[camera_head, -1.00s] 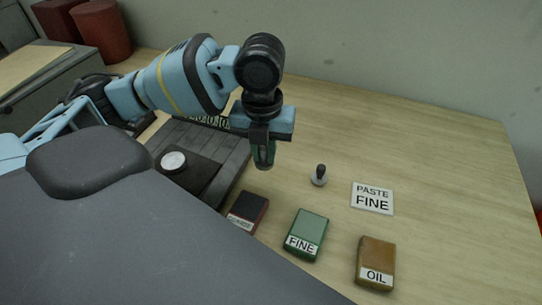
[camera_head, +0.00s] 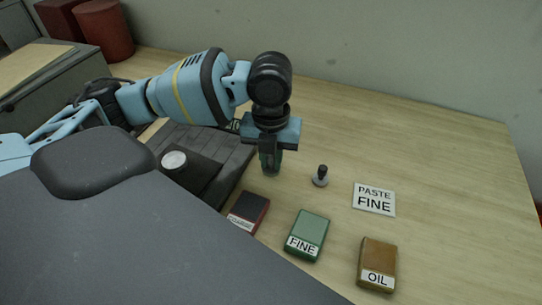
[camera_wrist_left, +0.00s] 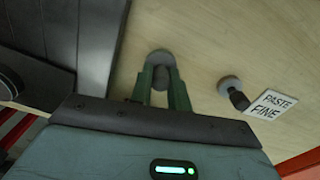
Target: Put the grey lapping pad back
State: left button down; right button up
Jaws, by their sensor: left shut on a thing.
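My left gripper (camera_head: 270,162) is shut on the grey lapping pad (camera_wrist_left: 160,56), a grey disc with a grip between its green fingers. The wrist view shows the fingers (camera_wrist_left: 163,88) on either side of this grip. In the head view the pad is mostly hidden by the gripper, just right of the dark grey plate's edge. I cannot tell whether it touches the table. A second small pad with a dark knob (camera_head: 320,178) stands upright to the right; it also shows in the wrist view (camera_wrist_left: 231,88). My right gripper is not in view.
A "PASTE FINE" card (camera_head: 374,199) lies at the right. A dark red box (camera_head: 250,207), a green "FINE" box (camera_head: 308,230) and an orange "OIL" box (camera_head: 378,258) stand in front. A silver disc (camera_head: 174,160) sits left. The table's back right is clear.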

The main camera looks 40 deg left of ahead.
pick_arm(q)
jog(key=shift+f, duration=0.15)
jog(key=c, duration=1.3)
grip_release()
jog(key=shift+c, duration=0.2)
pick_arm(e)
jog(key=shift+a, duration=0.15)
